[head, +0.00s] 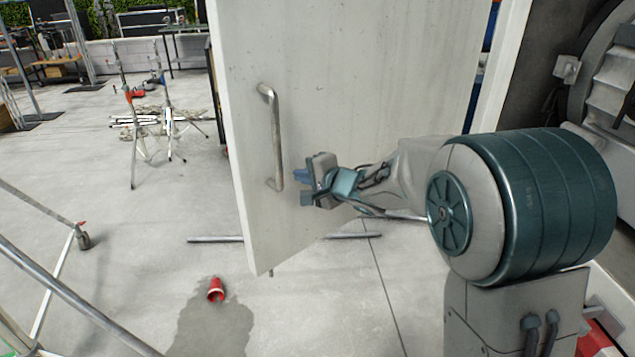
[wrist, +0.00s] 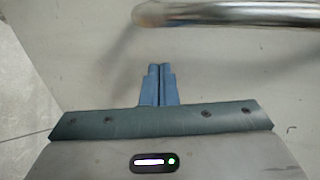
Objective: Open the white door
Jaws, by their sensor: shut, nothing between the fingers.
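The white door (head: 350,90) stands ajar in the head view, its free edge toward the left and its right side running up to the white frame. A metal bar handle (head: 277,135) is fixed upright near its free edge. My gripper (head: 302,187) is to the right of the handle's lower end, in front of the door face. In the wrist view the blue fingers (wrist: 158,84) are together and empty. The handle (wrist: 230,14) crosses the top of that view, apart from the fingertips. The door face (wrist: 230,70) fills most of the background.
A red cup (head: 216,290) lies on the floor by a dark wet patch (head: 205,325). A metal pipe (head: 215,239) lies on the floor under the door. A wheeled metal frame (head: 60,285) stands at the left. Light stands (head: 165,110) stand further back. The floor between them is open.

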